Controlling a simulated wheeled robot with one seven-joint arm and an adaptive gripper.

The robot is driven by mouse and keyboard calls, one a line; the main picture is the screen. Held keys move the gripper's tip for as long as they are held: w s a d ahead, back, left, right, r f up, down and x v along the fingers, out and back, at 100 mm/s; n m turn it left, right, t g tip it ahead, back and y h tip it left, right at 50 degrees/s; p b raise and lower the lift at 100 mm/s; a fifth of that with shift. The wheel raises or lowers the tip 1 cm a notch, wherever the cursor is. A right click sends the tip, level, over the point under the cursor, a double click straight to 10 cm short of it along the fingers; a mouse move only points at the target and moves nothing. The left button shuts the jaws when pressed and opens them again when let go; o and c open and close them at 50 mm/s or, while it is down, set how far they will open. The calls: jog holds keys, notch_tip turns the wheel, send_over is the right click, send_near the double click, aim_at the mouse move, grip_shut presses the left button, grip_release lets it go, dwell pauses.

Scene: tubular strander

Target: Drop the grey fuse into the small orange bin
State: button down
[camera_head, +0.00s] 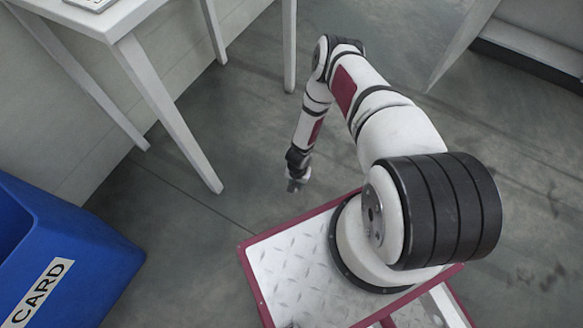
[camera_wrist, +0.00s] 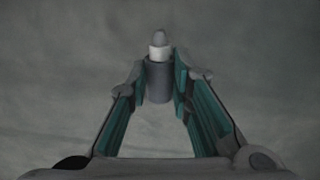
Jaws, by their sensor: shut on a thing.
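The grey fuse (camera_wrist: 158,82) shows in the wrist view as a small grey cylinder with a white band and a rounded grey tip. My gripper (camera_wrist: 159,75) has its two teal-lined fingers closed on the fuse, one on each side. In the head view my gripper (camera_head: 297,184) hangs down in front of my base over bare floor. The fuse is too small to make out in the head view. I see no small orange bin in either view.
A large blue bin (camera_head: 85,262) with a label reading "CARD" stands at the lower left. A white table (camera_head: 125,20) with thin legs stands at the upper left against a pale wall. A pale cabinet (camera_head: 465,35) is at the upper right. The grey floor between is clear.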

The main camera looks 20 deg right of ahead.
jog(key=shift+s+a+r+p, duration=0.15)
jog(key=shift+s+p, duration=0.55)
jog(key=shift+s, duration=2)
